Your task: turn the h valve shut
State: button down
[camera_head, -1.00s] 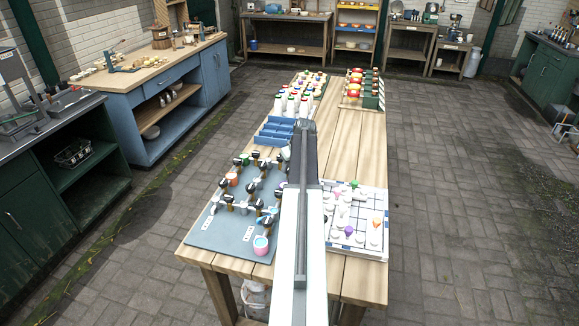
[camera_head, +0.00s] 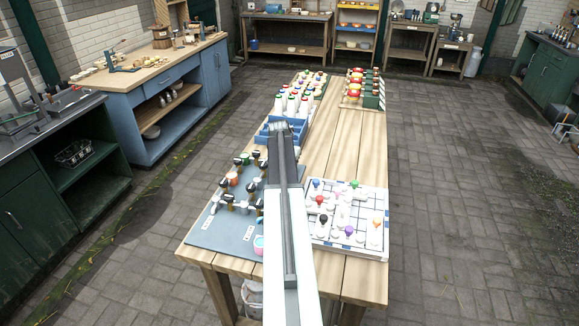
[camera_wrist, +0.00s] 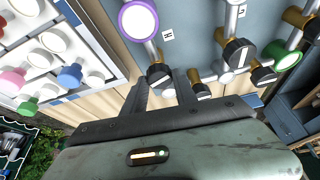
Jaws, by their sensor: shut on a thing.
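The blue-grey valve panel (camera_head: 214,232) is on the left front of the wooden table in the head view, partly hidden by my arm. In the wrist view the panel (camera_wrist: 195,30) fills the upper middle. A label H (camera_wrist: 168,34) lies beside a short pipe. Under it is a black valve knob (camera_wrist: 157,74) with a pale mark, at the end of the pipe below a purple-rimmed cup (camera_wrist: 138,20). My gripper (camera_wrist: 164,78) is shut on this knob, one finger on each side. The fingertips are hidden in the head view behind my arm.
Another black knob (camera_wrist: 202,91) is close to the right finger. A white board (camera_head: 372,243) with coloured knobs is right of my arm. A blue tray (camera_head: 263,135) and bottles are farther back.

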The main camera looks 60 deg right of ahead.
jog(key=shift+w+a+m+g, duration=0.15)
jog(key=shift+m+g, duration=0.45)
jog(key=shift+m, duration=1)
jog(key=c, duration=1)
grip_release()
jog(key=p+v, duration=0.7)
jog(key=shift+r, duration=0.35)
